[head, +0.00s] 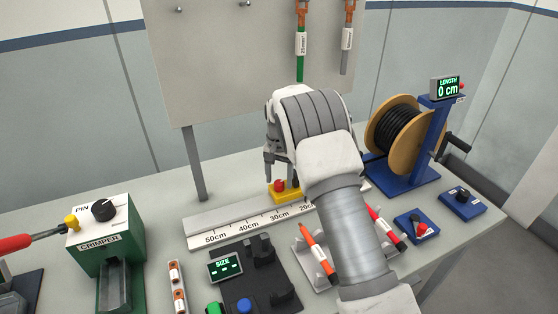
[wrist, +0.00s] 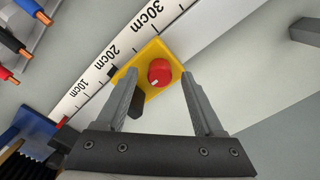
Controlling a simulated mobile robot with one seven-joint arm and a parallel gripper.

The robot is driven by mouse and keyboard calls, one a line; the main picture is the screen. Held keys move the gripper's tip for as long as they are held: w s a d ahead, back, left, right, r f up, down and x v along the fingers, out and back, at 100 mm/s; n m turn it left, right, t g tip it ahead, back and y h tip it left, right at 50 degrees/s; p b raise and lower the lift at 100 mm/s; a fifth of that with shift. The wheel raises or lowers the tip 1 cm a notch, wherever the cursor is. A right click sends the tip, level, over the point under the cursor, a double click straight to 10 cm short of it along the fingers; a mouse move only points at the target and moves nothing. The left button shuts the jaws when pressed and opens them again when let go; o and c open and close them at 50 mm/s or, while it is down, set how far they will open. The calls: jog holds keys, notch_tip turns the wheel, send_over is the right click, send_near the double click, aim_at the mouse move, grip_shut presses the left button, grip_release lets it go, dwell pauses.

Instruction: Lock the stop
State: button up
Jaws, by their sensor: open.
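The stop is a yellow block (head: 286,194) with a red knob (head: 279,184) on top, sitting on the white measuring rail (head: 232,228). In the wrist view the yellow block (wrist: 172,52) lies beside the scale between the 20cm and 30cm marks, with the round red knob (wrist: 160,72) facing the camera. My gripper (wrist: 159,78) is open and empty, its two fingers to either side of the knob in the picture. I cannot tell whether the fingertips touch the block. In the head view my gripper (head: 273,168) is over the stop, and my arm hides the low end of the scale.
A cable reel (head: 398,137) on a blue stand with a 0 cm display (head: 447,89) stands at right. A green crimper (head: 103,240) is at left.

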aim_at(279, 182)
notch_tip(279, 182, up, 17)
dwell(0.4)
jog(key=s+d+r+n+t, duration=0.1)
jog(key=s+d+r, duration=0.3)
jog(key=s+r, duration=0.35)
jog(key=s+d+r+n+t, duration=0.1)
jog(key=s+d+r+t, duration=0.1)
jog(key=s+d+r, duration=0.55)
jog(key=s+f+n+t, duration=0.1)
jog(key=s+f, duration=0.2)
jog(key=s, duration=0.8)
jog(key=s+d+f+n+t, duration=0.1)
jog(key=s+f, duration=0.3)
jog(key=s, duration=0.8)
jog(key=shift+d+t, duration=0.25)
jog(key=shift+t, duration=0.05)
